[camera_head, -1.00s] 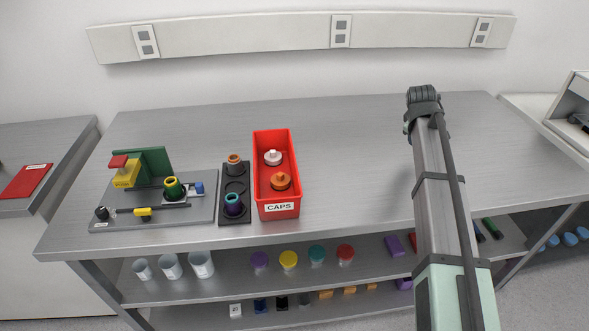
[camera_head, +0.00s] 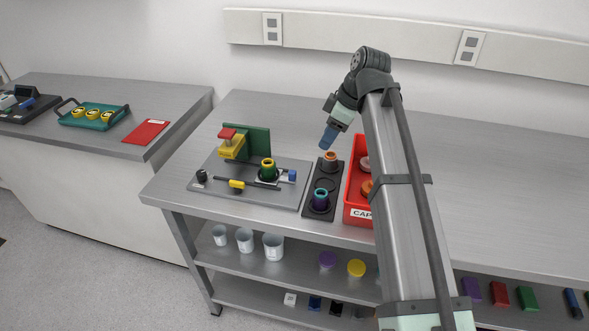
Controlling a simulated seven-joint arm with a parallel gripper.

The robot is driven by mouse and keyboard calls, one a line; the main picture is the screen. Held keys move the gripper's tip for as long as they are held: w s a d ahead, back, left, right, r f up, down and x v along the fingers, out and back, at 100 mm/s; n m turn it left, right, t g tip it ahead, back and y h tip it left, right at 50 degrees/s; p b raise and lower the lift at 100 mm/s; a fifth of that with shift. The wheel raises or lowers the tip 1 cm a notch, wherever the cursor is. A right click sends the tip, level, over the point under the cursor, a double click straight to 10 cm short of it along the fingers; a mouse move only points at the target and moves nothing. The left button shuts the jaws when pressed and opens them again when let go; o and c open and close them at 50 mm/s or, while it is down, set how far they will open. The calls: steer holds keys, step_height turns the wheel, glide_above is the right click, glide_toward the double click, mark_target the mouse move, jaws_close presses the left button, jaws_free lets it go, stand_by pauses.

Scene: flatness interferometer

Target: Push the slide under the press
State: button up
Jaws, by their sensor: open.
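The press (camera_head: 231,150), a yellow block with a red top on a green upright, stands at the back left of a grey base plate (camera_head: 230,175). The slide (camera_head: 282,181) is a small pale carriage on the plate, right of the press and not under it.
A black knob (camera_head: 201,176) and a yellow handle (camera_head: 236,184) are at the plate's front left.

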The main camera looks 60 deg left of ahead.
mark_target(292, 172)
steer(key=shift+n+g, duration=0.4)
steer(key=shift+n, duration=0.1)
steer(key=s+a+f, duration=0.1)
steer(key=s+f, duration=0.1)
steer(key=f, duration=0.2)
steer(key=s+a+f, duration=0.2)
steer(key=s+f, duration=0.1)
steer(key=f, duration=0.1)
steer(key=s+a+f, duration=0.1)
steer(key=s+f, duration=0.1)
steer(key=f, duration=0.1)
steer(key=shift+s+a+f, duration=0.3)
steer(key=shift+s+f, duration=0.05)
steer(key=shift+f, duration=0.05)
steer(key=shift+c, duration=0.4)
jaws_close()
